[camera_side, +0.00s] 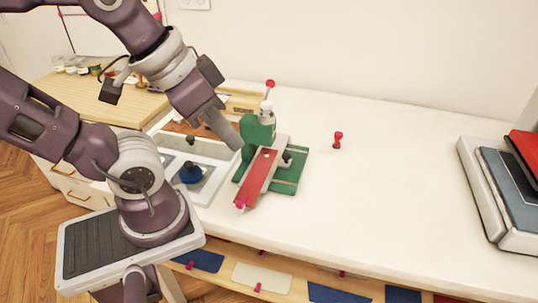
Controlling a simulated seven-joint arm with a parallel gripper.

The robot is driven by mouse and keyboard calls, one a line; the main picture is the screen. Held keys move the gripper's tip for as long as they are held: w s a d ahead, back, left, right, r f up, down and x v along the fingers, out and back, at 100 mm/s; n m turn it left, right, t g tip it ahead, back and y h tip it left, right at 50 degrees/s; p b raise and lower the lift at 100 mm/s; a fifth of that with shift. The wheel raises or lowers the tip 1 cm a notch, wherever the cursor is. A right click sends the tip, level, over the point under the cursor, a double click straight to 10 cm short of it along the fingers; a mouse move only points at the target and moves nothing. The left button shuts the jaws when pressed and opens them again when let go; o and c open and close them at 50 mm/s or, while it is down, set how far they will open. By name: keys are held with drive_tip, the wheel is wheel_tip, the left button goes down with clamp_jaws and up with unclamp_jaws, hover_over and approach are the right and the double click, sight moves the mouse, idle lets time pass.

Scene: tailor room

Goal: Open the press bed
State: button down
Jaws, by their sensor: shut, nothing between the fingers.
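A small green press (258,135) stands on the white table, with a green base (288,180) and a red-topped lever or arm (270,85) above. A long red plate with pale sides (258,180) lies across the base and slants toward the table's front edge, with a pink tip at its near end. I cannot tell which part is the bed. My gripper (231,138) is shut and empty, pointing down and right, just left of the green body. I cannot tell whether it touches it.
A pale tray with a blue-knobbed item (190,173) lies left of the press. A small red piece (337,140) stands to the right. A grey unit with a blue pad (508,190) and red top is cut off at the right edge. The table's middle right is clear.

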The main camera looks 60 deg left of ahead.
drive_tip(key=c, duration=1.8)
unclamp_jaws()
drive_tip(key=shift+w, duration=0.1)
drive_tip(key=shift+c, duration=0.2)
drive_tip(key=o, duration=0.6)
drive_tip(key=w, duration=0.1)
drive_tip(key=w+a+r+g, duration=0.1)
drive_tip(key=w, duration=0.1)
drive_tip(key=w+g, duration=0.1)
drive_tip(key=w, duration=0.1)
drive_tip(key=shift+w+a+r, duration=0.2)
drive_tip(key=shift+a+r, duration=0.15)
drive_tip(key=shift+r, duration=0.05)
drive_tip(key=g, duration=0.8)
hover_over(287, 154)
drive_tip(key=w, duration=0.3)
wheel_tip(287, 154, down, 16)
drive_tip(key=x, duration=0.6)
drive_tip(key=shift+f, duration=0.2)
drive_tip(key=shift+s+f, duration=0.1)
drive_tip(key=shift+f, duration=0.25)
drive_tip(key=shift+c, duration=0.3)
